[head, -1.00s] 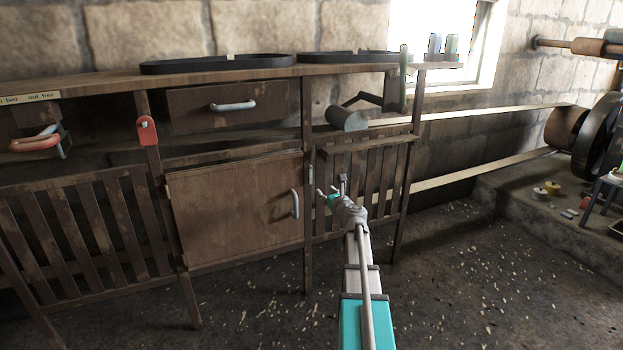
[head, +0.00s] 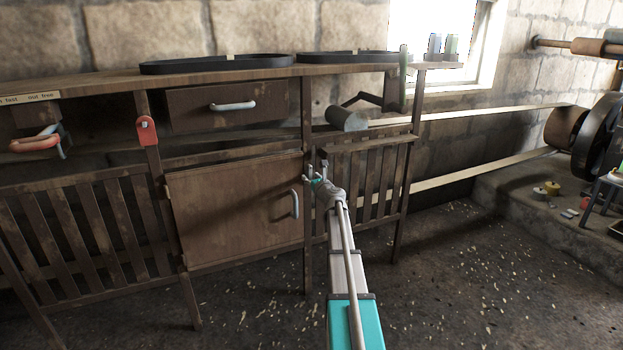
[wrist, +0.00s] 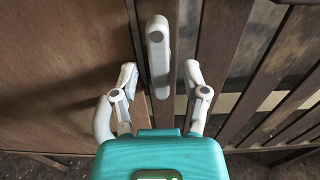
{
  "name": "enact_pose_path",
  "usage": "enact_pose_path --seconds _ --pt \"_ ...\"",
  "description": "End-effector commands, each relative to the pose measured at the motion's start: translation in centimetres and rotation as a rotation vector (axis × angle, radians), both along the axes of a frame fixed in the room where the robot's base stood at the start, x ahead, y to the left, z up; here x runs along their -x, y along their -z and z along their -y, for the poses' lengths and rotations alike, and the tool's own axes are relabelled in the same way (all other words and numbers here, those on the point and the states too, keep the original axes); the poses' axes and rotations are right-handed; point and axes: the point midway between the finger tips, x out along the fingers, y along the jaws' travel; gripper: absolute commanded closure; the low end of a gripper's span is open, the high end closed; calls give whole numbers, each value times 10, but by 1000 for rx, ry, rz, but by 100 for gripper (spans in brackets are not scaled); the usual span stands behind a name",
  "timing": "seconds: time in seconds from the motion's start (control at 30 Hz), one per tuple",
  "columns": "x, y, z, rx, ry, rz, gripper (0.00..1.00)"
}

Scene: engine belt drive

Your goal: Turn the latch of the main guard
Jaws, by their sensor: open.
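The latch (wrist: 158,45) is a pale grey upright lever with a dark grey round pad, on the wooden post between the cabinet door and the slatted guard. The guard (head: 369,185) is a dark wooden slatted panel under the right part of the bench; its slats also show at the right of the wrist view (wrist: 268,75). My gripper (wrist: 160,82) is open and empty, with one finger on each side of the latch's lower end. I cannot tell whether they touch it. In the head view my gripper (head: 315,171) is at the post, and the latch is hard to make out.
The cabinet door (head: 237,210) with its grey handle (head: 295,204) is just left of my gripper. A grey cylinder (head: 346,118) on a dark arm hangs above the guard. A red tag (head: 146,130) is on a post further left.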

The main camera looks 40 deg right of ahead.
Motion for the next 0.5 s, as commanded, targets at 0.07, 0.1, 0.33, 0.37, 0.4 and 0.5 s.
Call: enact_pose_path --seconds 0.07,0.1,0.33,0.37,0.4,0.5 --pt "-2 0 0 0 0 0 41" --pt "-3 0 1 0 0 0 41" --pt "-2 0 0 0 0 0 41" --pt "-2 0 0 0 0 0 43" --pt "-2 0 0 0 0 0 51" --pt "-2 0 0 0 0 0 69"
